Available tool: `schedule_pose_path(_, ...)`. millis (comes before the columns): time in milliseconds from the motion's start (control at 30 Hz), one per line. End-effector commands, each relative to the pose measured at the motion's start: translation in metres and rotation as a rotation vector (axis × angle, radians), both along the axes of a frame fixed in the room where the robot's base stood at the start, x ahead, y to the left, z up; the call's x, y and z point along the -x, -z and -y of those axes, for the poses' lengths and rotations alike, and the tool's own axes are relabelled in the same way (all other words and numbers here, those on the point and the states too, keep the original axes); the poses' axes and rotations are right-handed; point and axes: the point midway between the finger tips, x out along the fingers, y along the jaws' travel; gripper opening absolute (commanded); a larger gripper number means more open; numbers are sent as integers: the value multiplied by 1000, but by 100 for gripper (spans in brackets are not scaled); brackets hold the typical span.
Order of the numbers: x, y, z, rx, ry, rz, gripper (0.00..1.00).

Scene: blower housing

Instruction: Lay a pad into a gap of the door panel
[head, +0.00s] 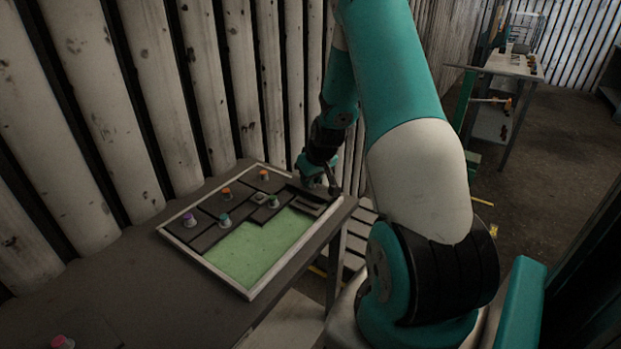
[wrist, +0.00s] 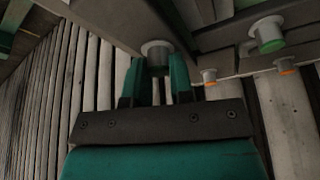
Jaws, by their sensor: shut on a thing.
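The door panel has a pale frame (head: 208,267) and lies on a dark table. Its bare green floor (head: 262,250) shows as a stepped gap along the front and right. Dark pads (head: 205,238) with coloured knobs fill much of the back and left. My gripper (head: 331,188) is at the panel's back right corner, low over the frame. In the wrist view my gripper (wrist: 157,82) is shut on the knob (wrist: 158,56) of a grey pad (wrist: 115,22). I cannot tell whether this pad touches the panel; the arm partly hides that corner.
Knobs on the laid pads stand up close by, such as a green one (head: 272,201) and an orange one (head: 264,174). A pinkish knob (head: 62,342) shows at the table's near left. A plank wall (head: 140,90) rises behind. Another table (head: 515,64) stands far right.

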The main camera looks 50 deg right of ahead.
Motion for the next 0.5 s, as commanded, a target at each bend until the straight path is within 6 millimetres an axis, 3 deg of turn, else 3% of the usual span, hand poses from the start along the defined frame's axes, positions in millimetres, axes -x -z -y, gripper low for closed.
schedule_pose_path(500,0,4,0,0,0,0,0)
